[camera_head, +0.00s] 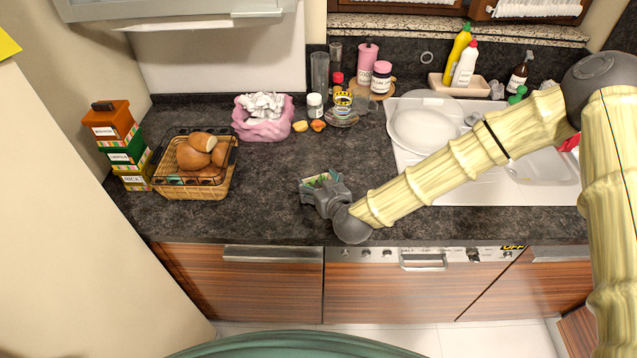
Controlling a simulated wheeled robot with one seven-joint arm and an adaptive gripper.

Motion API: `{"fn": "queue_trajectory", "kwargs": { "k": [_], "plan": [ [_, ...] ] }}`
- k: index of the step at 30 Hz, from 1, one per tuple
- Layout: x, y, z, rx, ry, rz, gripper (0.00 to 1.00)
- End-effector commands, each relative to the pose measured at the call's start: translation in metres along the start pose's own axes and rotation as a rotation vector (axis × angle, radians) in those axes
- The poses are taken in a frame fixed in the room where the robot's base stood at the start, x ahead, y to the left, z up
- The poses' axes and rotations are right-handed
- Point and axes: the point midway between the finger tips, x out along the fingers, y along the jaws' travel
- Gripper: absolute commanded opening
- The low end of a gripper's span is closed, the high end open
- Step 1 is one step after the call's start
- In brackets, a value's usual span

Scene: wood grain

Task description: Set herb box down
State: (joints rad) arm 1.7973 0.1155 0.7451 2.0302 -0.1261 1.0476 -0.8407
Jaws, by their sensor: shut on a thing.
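My gripper (318,190) is low over the dark countertop (280,215), in the middle of the view. It is shut on the herb box (313,180), a small box with green and light printing. Only a part of the box shows past the fingers; the rest is hidden by the gripper. I cannot tell from this view whether the box touches the countertop.
A bread basket (190,188) and stacked boxes (125,155) stand at the left. A pink bag (263,128), jars (315,108) and bottles line the back. The sink area with a white plate (425,125) is at the right. The counter left of my gripper is clear.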

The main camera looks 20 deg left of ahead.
Motion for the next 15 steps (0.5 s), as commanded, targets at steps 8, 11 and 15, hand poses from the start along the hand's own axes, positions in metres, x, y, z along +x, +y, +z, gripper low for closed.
{"fn": "queue_trajectory", "kwargs": {
  "k": [8,11,15],
  "plan": [
    [0.0009,-0.0001,0.0024,0.000,0.000,0.000,0.97],
    [0.0009,-0.0001,0.0024,0.000,0.000,0.000,0.97],
    [0.0009,-0.0001,0.0023,0.000,0.000,0.000,0.97]
  ]
}}
